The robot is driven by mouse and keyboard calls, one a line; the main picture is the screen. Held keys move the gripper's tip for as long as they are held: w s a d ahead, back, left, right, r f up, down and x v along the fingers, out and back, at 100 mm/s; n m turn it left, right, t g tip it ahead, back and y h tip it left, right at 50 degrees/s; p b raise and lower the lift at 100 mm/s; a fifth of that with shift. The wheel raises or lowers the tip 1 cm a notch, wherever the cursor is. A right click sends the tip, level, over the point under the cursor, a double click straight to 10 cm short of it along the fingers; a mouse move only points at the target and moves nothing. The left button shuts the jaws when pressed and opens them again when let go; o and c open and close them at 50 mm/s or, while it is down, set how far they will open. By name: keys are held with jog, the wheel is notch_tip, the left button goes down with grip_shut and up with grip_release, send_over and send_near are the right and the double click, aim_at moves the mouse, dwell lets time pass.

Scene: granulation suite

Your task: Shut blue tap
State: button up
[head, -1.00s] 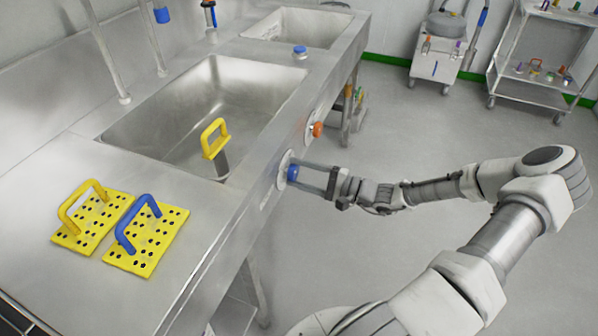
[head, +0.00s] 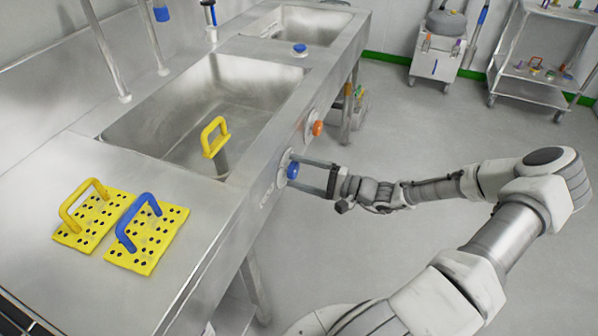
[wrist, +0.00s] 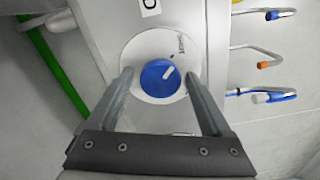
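The blue tap (head: 293,170) is a round knob on a pale disc on the front face of the sink counter. In the wrist view the blue knob (wrist: 155,84) has a white pointer line slanting toward the upper right. The white disc (wrist: 137,57) has small dark print near its upper right and lower edge, too small to read. My gripper (head: 303,169) is at the knob, its fingers pointing at the counter face. In the wrist view my gripper (wrist: 158,78) has one finger on each side of the knob, with narrow gaps showing. It is open and holds nothing.
An orange knob (head: 317,128) sits farther along the same counter face. Another blue knob (head: 300,49) is on the counter top. Yellow perforated plates with yellow (head: 75,236) and blue (head: 131,262) handles lie on the near counter. The floor beside my arm is clear.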

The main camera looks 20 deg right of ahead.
jog(key=shift+o, duration=0.3)
jog(key=p+v, duration=0.2)
jog(key=v, duration=1.5)
jog(key=shift+s+d+r, duration=0.15)
